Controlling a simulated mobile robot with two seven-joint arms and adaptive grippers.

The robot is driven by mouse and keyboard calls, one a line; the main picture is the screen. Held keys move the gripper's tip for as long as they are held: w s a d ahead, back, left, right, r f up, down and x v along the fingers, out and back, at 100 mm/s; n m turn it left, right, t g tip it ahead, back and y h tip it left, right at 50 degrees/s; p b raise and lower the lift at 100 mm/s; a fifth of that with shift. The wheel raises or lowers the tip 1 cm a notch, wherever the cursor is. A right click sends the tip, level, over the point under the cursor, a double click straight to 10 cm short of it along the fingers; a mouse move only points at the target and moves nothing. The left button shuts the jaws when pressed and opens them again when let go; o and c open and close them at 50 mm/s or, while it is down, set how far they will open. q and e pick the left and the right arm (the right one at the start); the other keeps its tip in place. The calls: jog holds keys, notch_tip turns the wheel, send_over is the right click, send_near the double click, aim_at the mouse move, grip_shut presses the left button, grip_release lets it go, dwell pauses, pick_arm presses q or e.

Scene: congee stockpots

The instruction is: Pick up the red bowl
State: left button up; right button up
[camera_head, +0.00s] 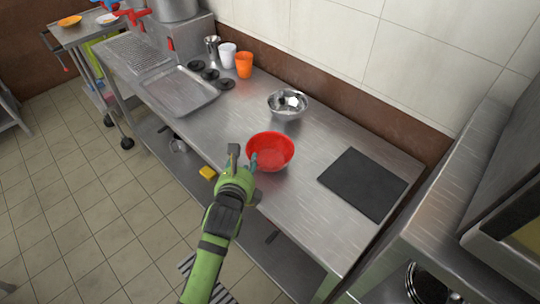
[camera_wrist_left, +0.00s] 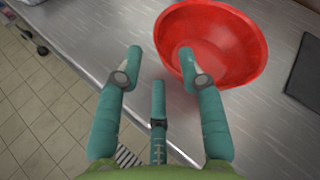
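The red bowl (camera_head: 272,150) stands upright on the metal counter (camera_head: 310,230), near its front edge. In the left wrist view the bowl (camera_wrist_left: 228,30) fills the upper right. My left gripper (camera_head: 243,160) is at the bowl's near left side. In the wrist view its teal fingers (camera_wrist_left: 160,65) are spread apart; the right fingertip overlaps the inside of the bowl and the left fingertip is outside it, over the counter. The near rim lies between them, with no clear contact. My right gripper does not show.
A steel bowl (camera_head: 287,104) stands behind the red bowl. A black board (camera_head: 363,183) lies to its right. Orange (camera_head: 244,65) and white (camera_head: 227,56) cups, a steel tray (camera_head: 178,91) and dark round pieces (camera_head: 210,75) are further left. Bare counter surrounds the red bowl.

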aim_at(247, 153)
pick_arm(q)
jog(key=x, duration=0.4)
jog(key=shift+r, duration=0.1)
grip_shut()
jog(key=shift+r, duration=0.1)
